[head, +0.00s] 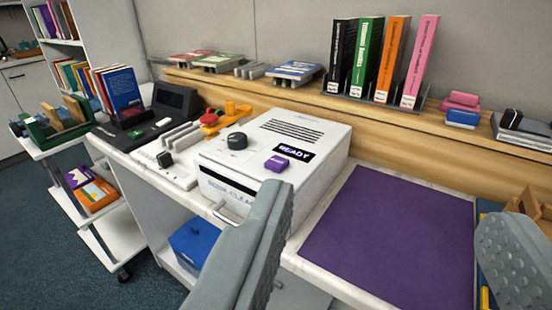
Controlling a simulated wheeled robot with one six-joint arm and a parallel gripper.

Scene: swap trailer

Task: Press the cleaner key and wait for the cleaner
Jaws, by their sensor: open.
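A white cleaner box (325,146) with a slotted top stands on the counter in the middle of the view. A purple key (276,163) sits on its top, beside a small dark display (294,151) that reads READY. A black knob (237,140) is on the same top, left of the key. My gripper (385,230) is open, with one grey finger in front of the box's lower right and the other at the right edge. The fingers look empty and apart from the key. The left finger hides part of the box's front.
A purple mat (390,235) lies bare right of the box. A wooden shelf behind bears upright black, green, orange and pink books (380,60). A cart (60,145) with books stands at the left. A blue bin (192,243) sits under the counter.

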